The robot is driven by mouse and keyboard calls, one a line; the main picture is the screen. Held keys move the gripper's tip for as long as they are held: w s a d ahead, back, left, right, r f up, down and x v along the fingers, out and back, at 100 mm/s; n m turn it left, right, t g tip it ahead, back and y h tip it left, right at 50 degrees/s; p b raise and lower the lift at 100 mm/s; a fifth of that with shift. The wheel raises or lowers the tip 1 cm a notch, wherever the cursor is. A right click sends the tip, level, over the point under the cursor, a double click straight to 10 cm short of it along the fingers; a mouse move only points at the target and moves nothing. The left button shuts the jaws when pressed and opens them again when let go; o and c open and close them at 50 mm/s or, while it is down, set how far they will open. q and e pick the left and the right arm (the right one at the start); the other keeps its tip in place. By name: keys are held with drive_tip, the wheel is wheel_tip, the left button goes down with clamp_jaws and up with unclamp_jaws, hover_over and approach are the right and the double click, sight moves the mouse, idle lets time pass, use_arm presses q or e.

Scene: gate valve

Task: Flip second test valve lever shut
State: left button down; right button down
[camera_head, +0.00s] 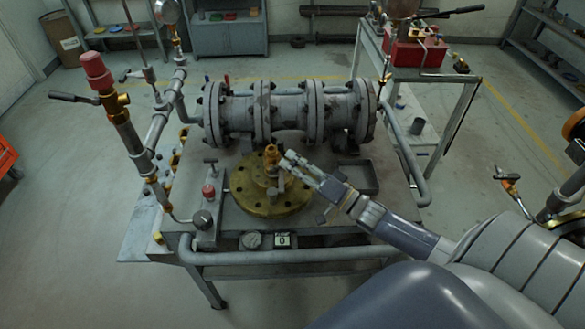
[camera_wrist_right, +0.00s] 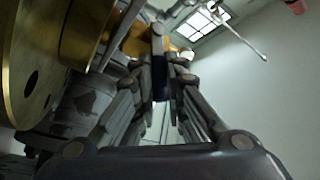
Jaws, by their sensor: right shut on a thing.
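A brass valve fitting (camera_head: 272,160) stands upright on a round brass flange (camera_head: 262,205) at the middle of the bench. My right gripper (camera_head: 290,160) reaches in from the right, with its fingertips at this fitting. In the right wrist view the fingers (camera_wrist_right: 160,75) are closed on a slim dark blue lever (camera_wrist_right: 161,88) at the fitting. The fingers hide most of the lever in the head view. The brass flange also fills the left of the right wrist view (camera_wrist_right: 25,70). My left gripper is not in view.
A grey flanged pipe body (camera_head: 285,112) lies behind the flange. A red-capped column with a side lever (camera_head: 75,97) stands at the left. A shallow dark tray (camera_head: 355,175) is just behind my right gripper. A red box (camera_head: 415,52) sits on the back-right stand.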

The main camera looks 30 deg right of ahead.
drive_tip(key=f+m+t+b, duration=0.1)
drive_tip(key=m+t+b, duration=0.1)
drive_tip(key=b, duration=0.1)
drive_tip(key=shift+d+f+b, duration=0.1)
drive_tip(key=shift+f+b, duration=0.25)
drive_tip(key=shift+m+t+h+b, duration=0.3)
drive_tip(key=shift+m+t+b, duration=0.2)
drive_tip(key=shift+b, duration=0.05)
drive_tip(key=c, duration=1.6)
unclamp_jaws()
drive_tip(key=shift+c, duration=0.2)
drive_tip(key=shift+s, duration=0.1)
drive_tip(key=shift+s+d+f, duration=0.1)
drive_tip(key=shift+s+f, duration=0.1)
drive_tip(key=shift+s, duration=0.05)
drive_tip(key=v, duration=0.5)
drive_tip(key=s+d, duration=0.3)
drive_tip(key=s, duration=0.8)
drive_tip(key=shift+d+r, duration=0.2)
